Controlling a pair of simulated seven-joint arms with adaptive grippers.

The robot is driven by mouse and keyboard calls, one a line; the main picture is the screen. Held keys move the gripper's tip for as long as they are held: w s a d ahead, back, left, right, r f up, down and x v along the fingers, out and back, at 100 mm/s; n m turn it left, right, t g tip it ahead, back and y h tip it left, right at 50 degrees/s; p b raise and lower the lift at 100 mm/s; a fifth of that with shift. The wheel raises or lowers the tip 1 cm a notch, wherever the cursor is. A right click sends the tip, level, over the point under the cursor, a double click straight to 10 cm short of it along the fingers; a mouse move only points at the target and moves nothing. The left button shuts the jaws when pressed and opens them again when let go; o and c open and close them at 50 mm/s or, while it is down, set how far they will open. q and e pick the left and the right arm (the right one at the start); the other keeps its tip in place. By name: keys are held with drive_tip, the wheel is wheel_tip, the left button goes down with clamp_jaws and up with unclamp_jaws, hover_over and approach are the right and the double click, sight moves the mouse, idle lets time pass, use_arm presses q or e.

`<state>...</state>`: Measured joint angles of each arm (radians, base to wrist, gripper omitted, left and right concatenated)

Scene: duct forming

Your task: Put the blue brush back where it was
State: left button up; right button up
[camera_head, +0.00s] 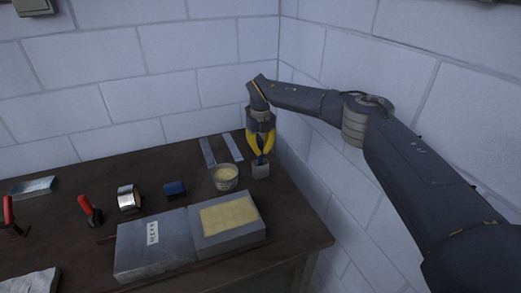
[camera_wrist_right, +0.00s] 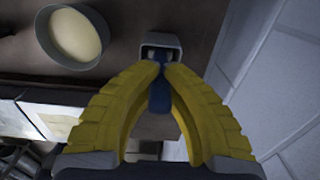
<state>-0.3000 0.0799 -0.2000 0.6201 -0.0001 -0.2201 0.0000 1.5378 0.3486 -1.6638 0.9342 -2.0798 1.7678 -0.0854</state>
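The blue brush (camera_head: 261,160) is upright between the yellow fingertips of my right gripper (camera_head: 260,152). In the right wrist view the fingers (camera_wrist_right: 164,70) close in on the brush's blue handle (camera_wrist_right: 159,97) from both sides. A small grey square holder (camera_head: 261,172) stands on the table directly below the brush, and its open top shows in the right wrist view (camera_wrist_right: 160,41). The brush's lower end is at the holder's opening; I cannot tell how deep it reaches inside. My left gripper is not in view.
A round tub of pale paste (camera_head: 226,177) stands just left of the holder. Two grey strips (camera_head: 208,152) lie behind it. A grey duct piece (camera_head: 153,245) and a box with a yellow top (camera_head: 228,216) are in front. The white wall (camera_head: 330,170) is close on the right.

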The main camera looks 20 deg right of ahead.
idle(0.4)
wheel_tip(320, 180, up, 12)
drive_tip(key=shift+r, duration=0.15)
idle(0.5)
idle(0.3)
